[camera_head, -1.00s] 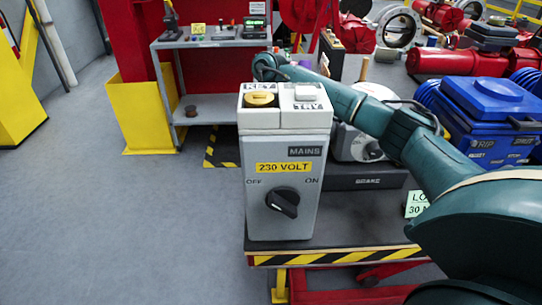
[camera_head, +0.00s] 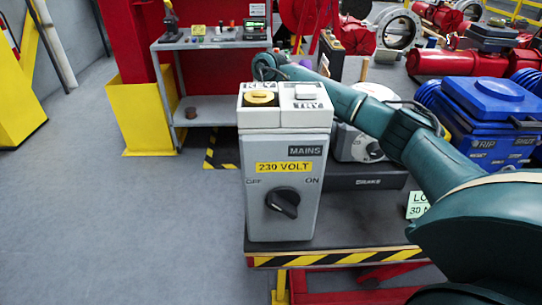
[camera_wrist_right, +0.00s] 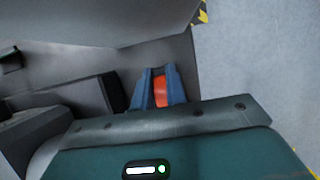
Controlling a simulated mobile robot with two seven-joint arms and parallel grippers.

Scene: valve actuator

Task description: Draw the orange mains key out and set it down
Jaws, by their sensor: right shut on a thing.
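The grey mains box (camera_head: 287,190) stands upright on the cart, with a "230 VOLT" label and a black rotary switch (camera_head: 282,202) between OFF and ON. Its top has a yellow round part (camera_head: 259,98) by the KEY label and a white button (camera_head: 305,91) by the TRY label. My right arm reaches in from the right, behind the box, so the head view hides its gripper. In the right wrist view, my right gripper (camera_wrist_right: 158,74) has its blue fingers shut on the orange mains key (camera_wrist_right: 161,93). Whether the key still touches the box is unclear. My left gripper is not in view.
A blue case (camera_head: 490,110) and a white-faced unit (camera_head: 362,145) stand right of the mains box. The cart has a striped front edge (camera_head: 335,258). A grey shelf (camera_head: 205,103) with small items stands behind. The floor at left is clear.

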